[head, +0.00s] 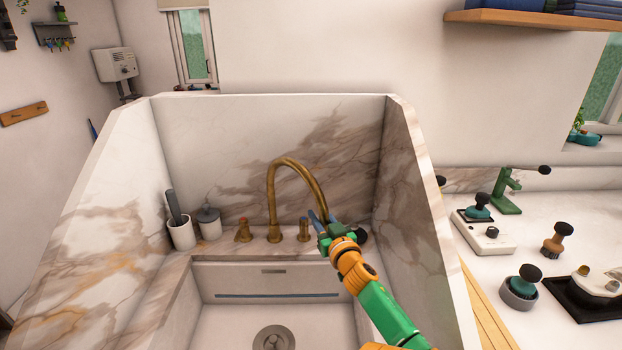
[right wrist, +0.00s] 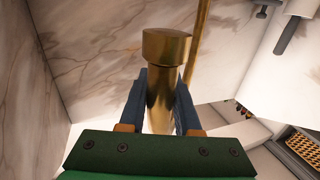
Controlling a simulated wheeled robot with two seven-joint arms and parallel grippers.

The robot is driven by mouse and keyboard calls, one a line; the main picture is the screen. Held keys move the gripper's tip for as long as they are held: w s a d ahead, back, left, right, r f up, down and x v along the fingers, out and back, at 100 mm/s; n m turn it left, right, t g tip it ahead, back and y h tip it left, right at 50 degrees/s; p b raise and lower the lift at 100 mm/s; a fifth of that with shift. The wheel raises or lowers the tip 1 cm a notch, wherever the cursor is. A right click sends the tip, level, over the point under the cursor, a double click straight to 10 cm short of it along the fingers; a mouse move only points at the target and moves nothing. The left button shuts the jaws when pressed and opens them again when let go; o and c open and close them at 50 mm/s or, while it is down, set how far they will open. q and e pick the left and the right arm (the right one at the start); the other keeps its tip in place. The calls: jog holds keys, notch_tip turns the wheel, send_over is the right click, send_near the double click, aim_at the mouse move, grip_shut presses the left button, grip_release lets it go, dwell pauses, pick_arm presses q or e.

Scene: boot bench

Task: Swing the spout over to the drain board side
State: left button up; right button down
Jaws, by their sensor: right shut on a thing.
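The brass gooseneck spout (head: 285,162) rises from the back ledge of the marble sink (head: 250,283) and arches to the right. Its end is at my right gripper (head: 322,222). In the right wrist view, the spout's end (right wrist: 166,47) with its thicker collar stands between the two dark fingers of my right gripper (right wrist: 161,88), which is shut on it. The fingers hide part of the spout's end in the head view. My left gripper is not in view.
Brass handles (head: 243,230) (head: 304,230) flank the spout base. A brush holder (head: 181,233) and a lidded jar (head: 209,223) stand on the ledge at left. A high marble side wall (head: 415,215) stands close right of my right arm. Pale wood slats (head: 487,307) show beyond it.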

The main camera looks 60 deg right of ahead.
jog(key=shift+d, duration=0.1)
dwell(0.5)
jog(key=c, duration=0.6)
grip_release()
jog(key=shift+d+f, duration=0.1)
jog(key=shift+f, duration=0.05)
jog(key=v, duration=0.7)
